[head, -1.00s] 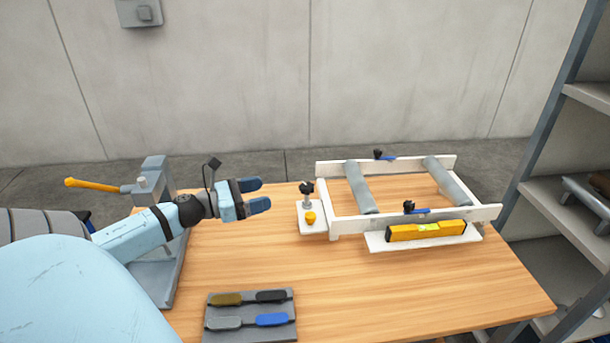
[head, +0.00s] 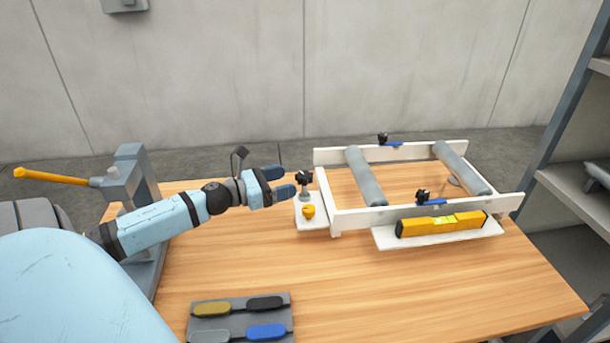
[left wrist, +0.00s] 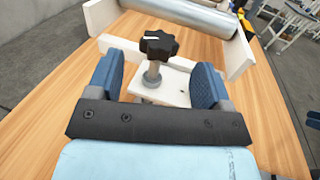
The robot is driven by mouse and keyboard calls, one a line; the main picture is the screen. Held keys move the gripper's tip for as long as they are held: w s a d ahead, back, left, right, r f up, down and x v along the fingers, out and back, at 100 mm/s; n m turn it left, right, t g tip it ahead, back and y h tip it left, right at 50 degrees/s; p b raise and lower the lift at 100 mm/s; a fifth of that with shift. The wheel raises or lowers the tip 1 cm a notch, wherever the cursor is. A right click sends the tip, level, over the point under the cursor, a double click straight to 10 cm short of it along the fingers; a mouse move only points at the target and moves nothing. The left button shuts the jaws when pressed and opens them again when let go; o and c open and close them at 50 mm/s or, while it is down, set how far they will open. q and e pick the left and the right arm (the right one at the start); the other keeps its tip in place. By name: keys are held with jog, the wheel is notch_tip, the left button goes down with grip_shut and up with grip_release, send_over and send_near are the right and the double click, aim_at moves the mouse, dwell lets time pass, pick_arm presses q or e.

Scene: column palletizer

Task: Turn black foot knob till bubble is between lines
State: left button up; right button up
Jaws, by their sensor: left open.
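The black foot knob (head: 304,178) stands on a grey post on the white foot plate (head: 311,225) at the left end of the white roller frame (head: 425,214). My left gripper (head: 284,182) is open just left of the knob. In the left wrist view the black knob (left wrist: 159,44) shows ahead, between the lines of the two blue fingers (left wrist: 155,82), with no finger touching it. The yellow level (head: 441,224) lies on a white ledge at the frame's front; its greenish vial shows, but the bubble is too small to read. My right gripper is out of view.
Two black knobs with blue levers are on the frame rails. A grey tray (head: 240,336) with several coloured pieces lies at the front. A grey stand (head: 133,180) with a yellow handle is at left. The table's middle is clear.

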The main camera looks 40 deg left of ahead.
aim_at(305, 175)
pick_arm(q)
jog(key=shift+x, duration=3.15)
jog(key=shift+p, duration=0.3)
jog(key=c, duration=0.9)
